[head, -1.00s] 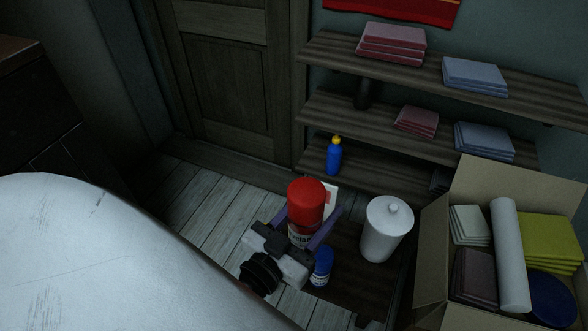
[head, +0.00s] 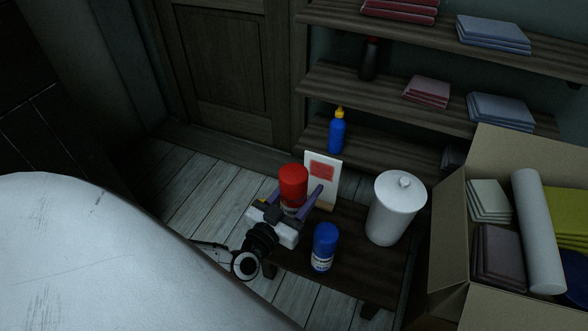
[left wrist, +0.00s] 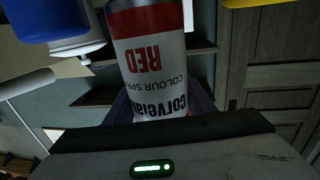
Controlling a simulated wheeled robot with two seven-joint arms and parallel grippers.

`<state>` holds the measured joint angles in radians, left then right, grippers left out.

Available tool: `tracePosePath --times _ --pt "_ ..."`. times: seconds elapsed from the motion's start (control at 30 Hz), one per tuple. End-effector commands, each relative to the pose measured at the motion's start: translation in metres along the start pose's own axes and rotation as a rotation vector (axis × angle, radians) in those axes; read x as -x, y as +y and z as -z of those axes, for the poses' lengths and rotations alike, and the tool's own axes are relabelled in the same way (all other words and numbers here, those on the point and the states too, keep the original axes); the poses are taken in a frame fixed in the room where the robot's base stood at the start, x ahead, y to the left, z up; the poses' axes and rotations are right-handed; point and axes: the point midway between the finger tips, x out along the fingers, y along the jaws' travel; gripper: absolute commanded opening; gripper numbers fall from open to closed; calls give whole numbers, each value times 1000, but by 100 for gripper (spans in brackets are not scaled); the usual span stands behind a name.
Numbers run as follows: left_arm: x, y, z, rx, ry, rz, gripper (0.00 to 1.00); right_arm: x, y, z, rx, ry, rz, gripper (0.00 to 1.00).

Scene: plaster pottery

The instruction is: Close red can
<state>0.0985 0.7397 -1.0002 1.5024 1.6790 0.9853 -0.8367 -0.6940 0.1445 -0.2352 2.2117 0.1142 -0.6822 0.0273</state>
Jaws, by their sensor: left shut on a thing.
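The red can (head: 293,181) has a red top and a pale label; it appears upright in the head view. My left gripper (head: 297,203) is shut on its lower part. In the left wrist view the same can (left wrist: 150,55) shows upside down, with the word RED on its label, between the fingers of my left gripper (left wrist: 160,112). Its top is hidden in that view. Whether its base touches the low dark table (head: 350,225) I cannot tell. My right gripper is not in view.
A blue can (head: 325,245) stands on the table in front of the red can. A white lidded jar (head: 396,212) stands to the right, a white card with a red patch (head: 322,177) just behind. A blue bottle (head: 337,135) and an open carton (head: 450,240) are farther off.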

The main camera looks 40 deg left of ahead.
Motion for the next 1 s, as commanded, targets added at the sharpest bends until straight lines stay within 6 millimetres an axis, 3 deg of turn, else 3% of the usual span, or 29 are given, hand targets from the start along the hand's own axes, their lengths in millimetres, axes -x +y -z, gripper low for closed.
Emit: tracePosePath --times 0.17,0.4,0.6,1.0 --pt "-1 0 -28 -2 2 -1 9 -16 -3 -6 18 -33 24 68" --pt "-2 1 -94 -4 3 -1 9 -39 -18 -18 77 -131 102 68" --pt "-1 0 -133 -3 3 0 9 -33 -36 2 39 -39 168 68" --pt "-1 0 -140 0 3 1 9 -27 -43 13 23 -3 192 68"
